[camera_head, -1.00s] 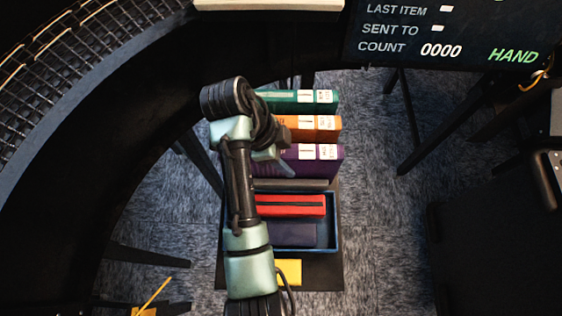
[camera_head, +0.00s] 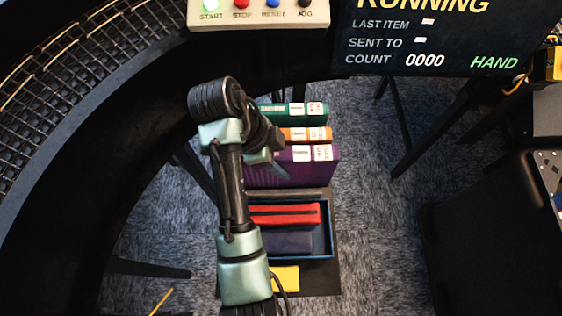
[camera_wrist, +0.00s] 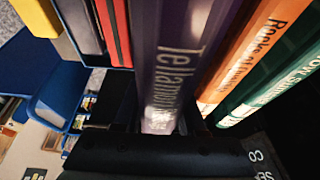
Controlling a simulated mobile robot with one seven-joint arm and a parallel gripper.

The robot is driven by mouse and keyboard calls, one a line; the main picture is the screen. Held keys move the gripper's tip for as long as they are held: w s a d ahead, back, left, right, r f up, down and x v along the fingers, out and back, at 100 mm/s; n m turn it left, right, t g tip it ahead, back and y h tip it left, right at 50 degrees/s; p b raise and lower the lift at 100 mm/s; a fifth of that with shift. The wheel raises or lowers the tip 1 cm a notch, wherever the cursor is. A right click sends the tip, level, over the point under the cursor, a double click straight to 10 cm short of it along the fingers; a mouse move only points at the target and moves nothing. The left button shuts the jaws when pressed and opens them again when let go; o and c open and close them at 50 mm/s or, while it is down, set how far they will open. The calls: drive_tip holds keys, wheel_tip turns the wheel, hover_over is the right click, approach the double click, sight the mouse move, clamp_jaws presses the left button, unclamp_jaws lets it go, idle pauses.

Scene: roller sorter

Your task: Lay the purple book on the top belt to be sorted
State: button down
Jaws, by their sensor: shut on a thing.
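The purple book (camera_head: 290,168) stands upright, spine up, in front of the orange book (camera_head: 318,134) in the head view. It hides much of the orange book and looks raised above it. In the wrist view the purple book (camera_wrist: 180,60) fills the middle, its spine lettering close to the camera. My gripper (camera_head: 272,160) is shut on the purple book at its left part; the fingertips are mostly hidden. The dark gripper body (camera_wrist: 160,130) shows at the bottom of the wrist view. The top belt cannot be clearly made out.
A green book (camera_head: 285,110) stands behind the orange one. A blue bin (camera_head: 329,228) holds a red item (camera_head: 285,214) and a dark blue item; a yellow item (camera_head: 286,278) lies in front. A curved roller track (camera_head: 60,95) runs left. A button panel (camera_head: 258,14) and screen (camera_head: 450,40) are behind.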

wheel_tip(320, 180, up, 6)
drive_tip(key=p, duration=0.4)
drive_tip(key=shift+f, duration=0.1)
